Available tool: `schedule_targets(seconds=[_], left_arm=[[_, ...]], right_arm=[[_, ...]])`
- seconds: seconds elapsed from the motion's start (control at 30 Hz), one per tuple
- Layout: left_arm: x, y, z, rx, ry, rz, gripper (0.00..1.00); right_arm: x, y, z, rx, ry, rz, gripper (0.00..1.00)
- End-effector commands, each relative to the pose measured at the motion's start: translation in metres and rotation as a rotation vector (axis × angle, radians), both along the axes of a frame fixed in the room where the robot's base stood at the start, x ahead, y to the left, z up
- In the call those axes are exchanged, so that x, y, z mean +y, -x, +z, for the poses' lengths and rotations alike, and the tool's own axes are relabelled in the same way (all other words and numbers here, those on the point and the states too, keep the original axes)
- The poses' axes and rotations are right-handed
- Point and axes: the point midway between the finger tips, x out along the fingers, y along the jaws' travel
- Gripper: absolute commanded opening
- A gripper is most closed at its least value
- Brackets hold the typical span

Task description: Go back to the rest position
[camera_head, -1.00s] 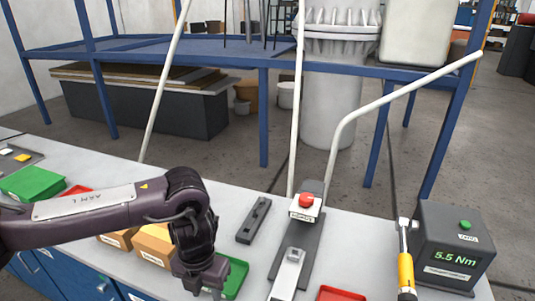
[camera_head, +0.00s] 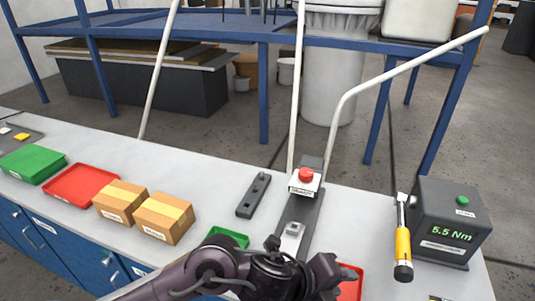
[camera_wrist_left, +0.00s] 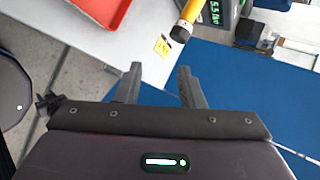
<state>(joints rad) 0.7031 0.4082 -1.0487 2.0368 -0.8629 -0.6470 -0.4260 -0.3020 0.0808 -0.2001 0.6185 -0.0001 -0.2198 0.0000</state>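My left gripper (camera_head: 325,275) is at the bottom middle of the head view, over the front part of the bench. Its arm comes in low from the bottom left. The left wrist view shows its two fingers (camera_wrist_left: 158,75) apart with nothing between them. The floor and the blue cabinet front show beyond the fingers. My right gripper is not in either view.
On the bench (camera_head: 120,165) are a red tray (camera_head: 80,185), two cardboard boxes (camera_head: 164,218), a green bin (camera_head: 32,164), a red-button fixture (camera_head: 305,178), a torque tester (camera_head: 447,222) and a yellow-handled wrench (camera_head: 403,250). A red tray (camera_head: 351,283) lies close by my left gripper.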

Motion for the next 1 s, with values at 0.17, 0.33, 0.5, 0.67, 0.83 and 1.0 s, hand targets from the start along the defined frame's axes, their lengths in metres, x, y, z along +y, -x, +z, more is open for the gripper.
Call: schedule_targets(seconds=[0.17,0.33,0.5,0.67,0.83,1.0], left_arm=[[0.015,-0.02,0.034,0.219,0.276,0.426,0.35],[0.083,-0.044,0.028,0.477,0.451,0.902,0.35],[0.177,-0.037,-0.014,0.737,0.536,1.396,0.35],[0.243,-0.008,-0.05,0.898,0.549,1.738,0.35],[0.289,0.028,-0.075,1.007,0.536,1.998,0.35],[0.325,0.065,-0.092,1.085,0.515,2.217,0.35]], right_arm=[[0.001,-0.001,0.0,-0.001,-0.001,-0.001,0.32],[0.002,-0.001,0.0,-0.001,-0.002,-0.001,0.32],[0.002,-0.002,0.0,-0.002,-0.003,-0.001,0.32],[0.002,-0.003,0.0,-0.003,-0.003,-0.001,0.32],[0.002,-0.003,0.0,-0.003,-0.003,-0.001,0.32],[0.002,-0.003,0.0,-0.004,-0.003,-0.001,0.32]])
